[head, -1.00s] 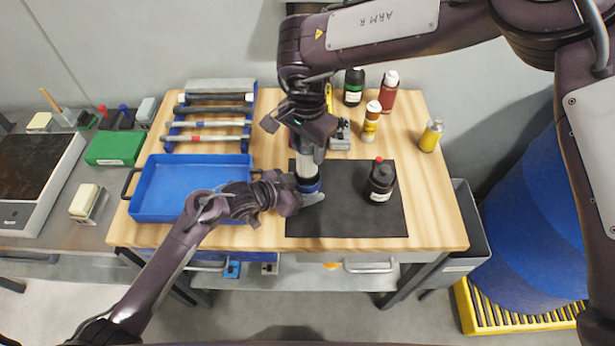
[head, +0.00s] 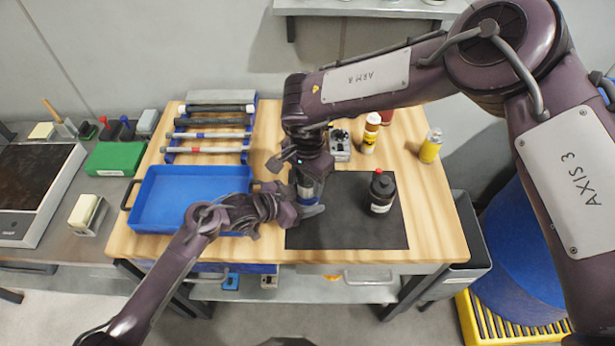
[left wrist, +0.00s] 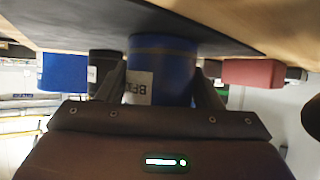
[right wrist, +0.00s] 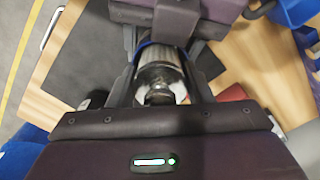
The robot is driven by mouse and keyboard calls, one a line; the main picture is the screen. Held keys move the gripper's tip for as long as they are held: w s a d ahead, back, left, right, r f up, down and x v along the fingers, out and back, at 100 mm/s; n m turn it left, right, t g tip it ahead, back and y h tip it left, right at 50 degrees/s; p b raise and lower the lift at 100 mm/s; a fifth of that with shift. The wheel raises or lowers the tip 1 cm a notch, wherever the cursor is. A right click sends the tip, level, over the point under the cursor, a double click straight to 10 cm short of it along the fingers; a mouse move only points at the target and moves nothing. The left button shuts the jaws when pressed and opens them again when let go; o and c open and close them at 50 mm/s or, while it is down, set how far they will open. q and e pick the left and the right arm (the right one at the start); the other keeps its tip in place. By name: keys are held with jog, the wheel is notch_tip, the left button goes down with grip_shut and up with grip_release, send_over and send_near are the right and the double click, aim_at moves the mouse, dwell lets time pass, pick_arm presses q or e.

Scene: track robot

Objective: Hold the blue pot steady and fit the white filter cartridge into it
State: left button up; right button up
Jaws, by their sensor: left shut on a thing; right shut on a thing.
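The blue pot (head: 308,194) stands on the black mat (head: 345,236). My left gripper (head: 302,208) is shut around its side from the left. In the left wrist view the blue pot (left wrist: 163,72) sits between the fingers, with a white label facing the camera. My right gripper (head: 310,176) points down directly above the pot, shut on the filter cartridge. In the right wrist view the cartridge (right wrist: 160,76) is a pale, shiny cylinder between the fingers, with the pot's blue rim (right wrist: 148,44) at its far end. How deep it sits in the pot is hidden.
A dark bottle (head: 382,192) stands on the mat to the right. A blue tray (head: 190,200) and a rack of tubes (head: 208,155) are at left. Several bottles, including a yellow one (head: 430,147), stand at the back. The mat's front right is clear.

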pick_arm(q)
jog(key=shift+s+d, duration=0.1)
jog(key=shift+d, duration=0.05)
pick_arm(e)
jog(key=shift+s+d+f, duration=0.1)
jog(key=shift+f, duration=0.25)
pick_arm(q)
jog(key=shift+r, duration=0.1)
pick_arm(e)
jog(key=o, duration=0.9)
jog(key=shift+f, duration=0.1)
jog(key=shift+c, duration=0.2)
jog(key=shift+o, duration=0.9)
jog(key=shift+f, duration=0.1)
jog(key=shift+s, duration=0.1)
pick_arm(q)
jog(key=shift+a, duration=0.2)
pick_arm(e)
jog(key=shift+s, duration=0.1)
jog(key=r, duration=1.3)
jog(key=shift+w+r, duration=0.25)
jog(key=shift+r, duration=0.1)
